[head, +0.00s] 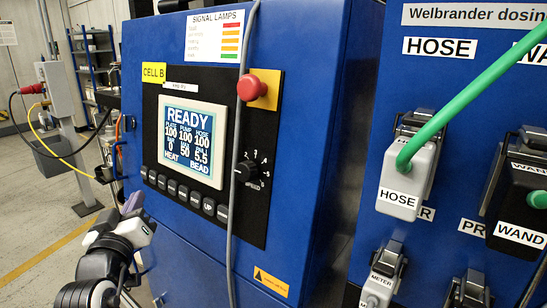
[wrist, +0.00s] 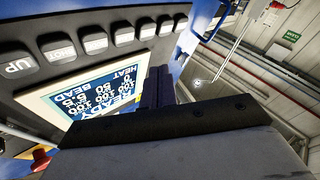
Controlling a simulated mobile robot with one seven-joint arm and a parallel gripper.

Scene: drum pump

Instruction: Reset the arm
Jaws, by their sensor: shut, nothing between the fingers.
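My gripper (head: 134,204) is at the lower left of the head view, in front of the left side of the blue cabinet's control panel. Its fingers are shut with nothing between them. In the wrist view the fingers (wrist: 158,88) point toward the panel, which appears upside down, and a dark bar of the gripper covers the lower middle. The lit screen (head: 191,140) reads READY and shows in the wrist view (wrist: 105,92) too. A row of grey buttons (head: 183,192) runs below the screen. I cannot tell whether the gripper touches the panel.
A red mushroom button (head: 252,87) and a black knob (head: 245,171) are right of the screen. A grey cable (head: 236,140) hangs down the cabinet front. A green hose (head: 460,95) enters the HOSE connector (head: 408,178) at right. Open floor (head: 40,230) lies at left.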

